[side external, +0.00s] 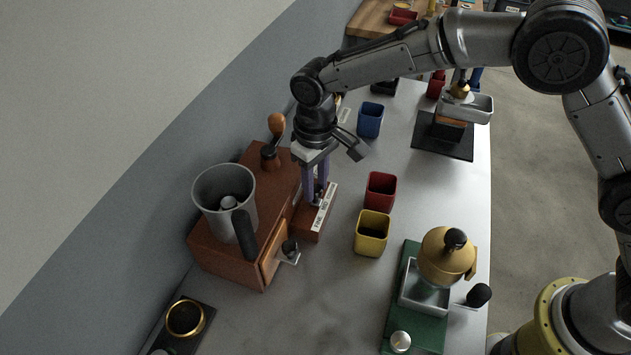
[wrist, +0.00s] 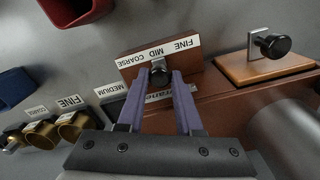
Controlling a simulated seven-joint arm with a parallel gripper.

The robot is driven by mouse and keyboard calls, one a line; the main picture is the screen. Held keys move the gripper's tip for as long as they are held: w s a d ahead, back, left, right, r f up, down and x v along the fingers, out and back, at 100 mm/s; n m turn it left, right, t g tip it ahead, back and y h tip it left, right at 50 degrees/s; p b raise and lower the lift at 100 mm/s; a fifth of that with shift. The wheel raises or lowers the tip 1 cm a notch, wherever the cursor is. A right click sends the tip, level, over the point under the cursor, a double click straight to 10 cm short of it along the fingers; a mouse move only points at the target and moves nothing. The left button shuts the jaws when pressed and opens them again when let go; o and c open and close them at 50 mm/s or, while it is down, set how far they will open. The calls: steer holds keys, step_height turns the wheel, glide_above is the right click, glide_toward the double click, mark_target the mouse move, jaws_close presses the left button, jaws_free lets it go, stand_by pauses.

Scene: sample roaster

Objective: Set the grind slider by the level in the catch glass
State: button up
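The grind slider block (wrist: 185,62) is brown wood with a white strip reading FINE, MID and COARSE, upside down in the wrist view. In the side external view, my gripper (side external: 315,196) reaches down to the slider block (side external: 310,222) beside the brown grinder (side external: 228,252).
The drawer (wrist: 262,68) with a black knob (wrist: 272,45) juts out beside the slider. Red (side external: 380,190), yellow (side external: 372,235) and blue (side external: 370,119) cups stand nearby. A dark scale pad (side external: 443,137) is farther back.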

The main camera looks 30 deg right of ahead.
jaws_close()
stand_by(0.8)
steer(key=shift+w+d, duration=1.6)
steer(key=o, duration=0.9)
jaws_free()
steer(key=shift+c, duration=0.2)
step_height(320, 180, up, 14)
